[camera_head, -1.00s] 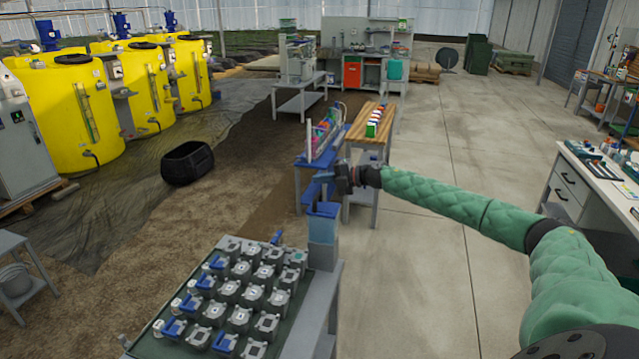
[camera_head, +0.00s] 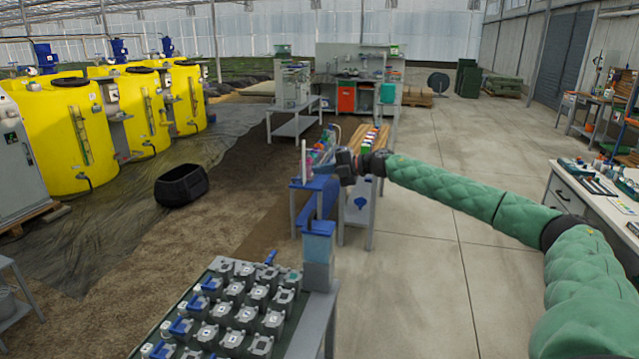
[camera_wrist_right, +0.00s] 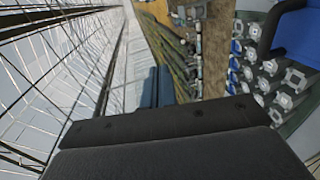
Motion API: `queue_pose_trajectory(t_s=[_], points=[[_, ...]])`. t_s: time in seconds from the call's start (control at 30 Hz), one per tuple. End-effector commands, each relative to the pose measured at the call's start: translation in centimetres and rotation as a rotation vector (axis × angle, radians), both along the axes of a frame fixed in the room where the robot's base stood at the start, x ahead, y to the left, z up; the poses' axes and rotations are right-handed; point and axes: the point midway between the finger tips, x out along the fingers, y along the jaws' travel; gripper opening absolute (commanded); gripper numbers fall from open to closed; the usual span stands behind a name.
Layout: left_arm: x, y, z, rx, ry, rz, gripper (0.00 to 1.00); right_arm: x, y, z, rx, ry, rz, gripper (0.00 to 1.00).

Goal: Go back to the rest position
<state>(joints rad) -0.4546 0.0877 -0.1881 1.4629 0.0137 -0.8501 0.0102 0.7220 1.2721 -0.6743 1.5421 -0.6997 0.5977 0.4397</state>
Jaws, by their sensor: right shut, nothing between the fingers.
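My right arm, in a green quilted sleeve, reaches in from the right in the head view. Its gripper (camera_head: 322,168) is shut and empty, pointing left in the air. In that picture it overlaps the blue stand and wooden-topped bench behind it. In the right wrist view the gripper's two blue-grey fingers (camera_wrist_right: 157,88) lie together beyond the dark gripper body, with nothing between them. My left gripper is in neither view.
A tray of grey valve-like blocks (camera_head: 235,315), some with blue handles, is on the near table. A blue-grey box (camera_head: 318,243) stands at its far corner. Yellow tanks (camera_head: 65,140) and a black tub (camera_head: 183,187) are left. Open concrete floor (camera_head: 430,260) lies right.

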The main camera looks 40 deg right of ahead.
Motion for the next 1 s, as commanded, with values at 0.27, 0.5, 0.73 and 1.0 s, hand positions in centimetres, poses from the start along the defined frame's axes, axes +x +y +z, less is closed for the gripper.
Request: queue_pose_trajectory(t_s=[0.27,0.5,0.73,1.0], points=[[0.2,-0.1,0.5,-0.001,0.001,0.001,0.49,-0.1,0.0,0.6,0.0,0.0,0.0,0.0],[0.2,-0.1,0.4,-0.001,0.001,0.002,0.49,0.7,5.0,-2.7,0.082,-0.018,-0.009,0.0],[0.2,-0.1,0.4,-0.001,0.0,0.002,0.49,0.7,14.6,-8.9,0.282,-0.035,-0.091,0.0],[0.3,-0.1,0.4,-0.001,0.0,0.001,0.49,-2.2,23.1,-15.8,0.511,0.018,-0.267,0.0]])
